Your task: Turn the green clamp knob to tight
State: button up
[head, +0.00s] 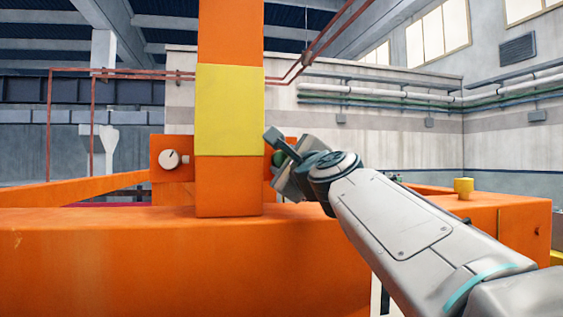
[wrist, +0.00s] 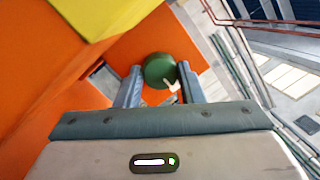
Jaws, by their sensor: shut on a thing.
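The green clamp knob (wrist: 158,67) is a round dark green disc with a white mark on its edge at the lower right, in front of an orange plate (wrist: 190,38). My gripper (wrist: 160,80) has one finger on each side of the knob and is shut on it. In the head view, only a sliver of the green knob (head: 279,158) shows, just right of the orange post. My gripper (head: 284,164) hides the rest of it. The knob's scale or tight mark cannot be made out.
The orange post (head: 229,185) with a yellow band (head: 229,110) stands directly left of my gripper. A white knob (head: 169,159) sits on an orange plate left of the post. An orange beam (head: 120,240) runs across the front. A small yellow block (head: 463,188) stands at right.

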jog(key=shift+f, duration=0.1)
jog(key=o, duration=1)
jog(key=b+v, duration=0.4)
jog(key=v, duration=0.9)
jog(key=shift+s+d+f+b, duration=0.1)
jog(key=shift+s+f+b, duration=0.05)
jog(key=shift+s+b, duration=0.2)
